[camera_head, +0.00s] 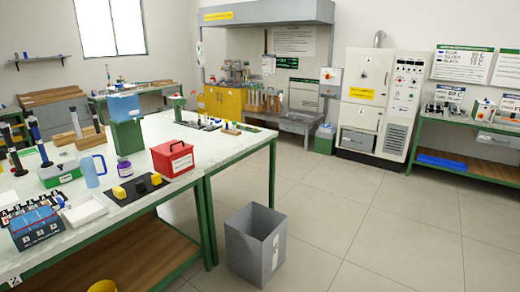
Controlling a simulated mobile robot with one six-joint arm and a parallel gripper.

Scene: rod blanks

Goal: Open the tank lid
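No thing in view is clearly marked as the tank. A red box (173,160) with a dark handle on top and a white label stands on the near workbench; its top looks closed. Behind it, a blue container (124,106) sits on a green block (127,136); I cannot tell whether it has a lid. My gripper is not in view.
The workbench (245,141) also holds a purple-lidded jar (124,170), a blue jug (92,171) and a black mat (155,193) with yellow blocks. A grey bin (250,245) stands on the floor. The tiled floor to the right is clear.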

